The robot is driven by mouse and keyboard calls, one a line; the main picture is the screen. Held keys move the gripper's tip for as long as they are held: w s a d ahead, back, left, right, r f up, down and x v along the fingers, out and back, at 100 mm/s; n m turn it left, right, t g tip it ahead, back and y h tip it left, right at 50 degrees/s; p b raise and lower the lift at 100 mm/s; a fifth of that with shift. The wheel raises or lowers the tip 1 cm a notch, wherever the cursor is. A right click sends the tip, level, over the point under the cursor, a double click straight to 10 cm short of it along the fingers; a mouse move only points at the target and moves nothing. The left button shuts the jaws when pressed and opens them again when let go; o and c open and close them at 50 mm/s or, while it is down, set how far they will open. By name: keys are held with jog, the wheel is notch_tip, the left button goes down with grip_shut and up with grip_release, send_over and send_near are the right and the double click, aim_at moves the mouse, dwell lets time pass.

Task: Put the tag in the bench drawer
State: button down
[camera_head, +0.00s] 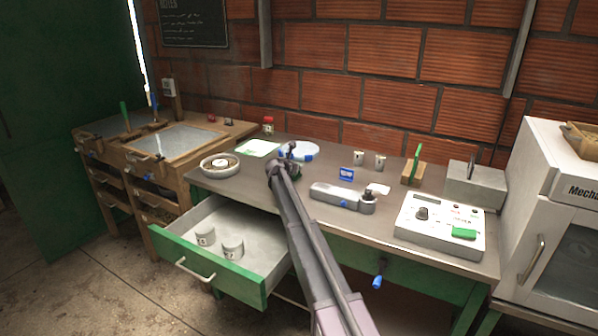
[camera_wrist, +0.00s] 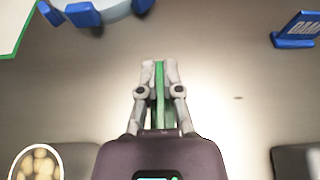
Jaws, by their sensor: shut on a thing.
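My gripper (camera_head: 290,158) is above the bench top, left of its middle. In the wrist view, my gripper (camera_wrist: 159,66) is shut on a thin green tag (camera_wrist: 160,85), seen edge-on between the fingers. The tag's face is hidden, and it is hard to make out in the head view. The bench drawer (camera_head: 218,271) has a green front and stands pulled open at the bench's left, below and left of my gripper. Two small pale labelled cups (camera_head: 232,246) stand inside it, with bare floor around them.
A blue sign (camera_head: 346,173), a grey handheld instrument (camera_head: 335,194) and a meter box (camera_head: 440,225) stand on the bench (camera_head: 240,187). A round dish (camera_head: 220,165) is near the left edge. A white-and-blue ring (camera_head: 303,150) and green-edged sheet (camera_head: 258,148) lie behind.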

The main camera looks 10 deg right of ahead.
jog(key=shift+f, duration=0.15)
jog(key=c, duration=1.3)
grip_release()
jog(key=o, duration=0.5)
jog(key=p+v, duration=0.4)
jog(key=v, duration=0.7)
jog(key=shift+s, duration=0.1)
jog(key=shift+s+a+r+p, duration=0.25)
jog(key=shift+s+a+p, duration=0.05)
jog(key=shift+p, duration=0.05)
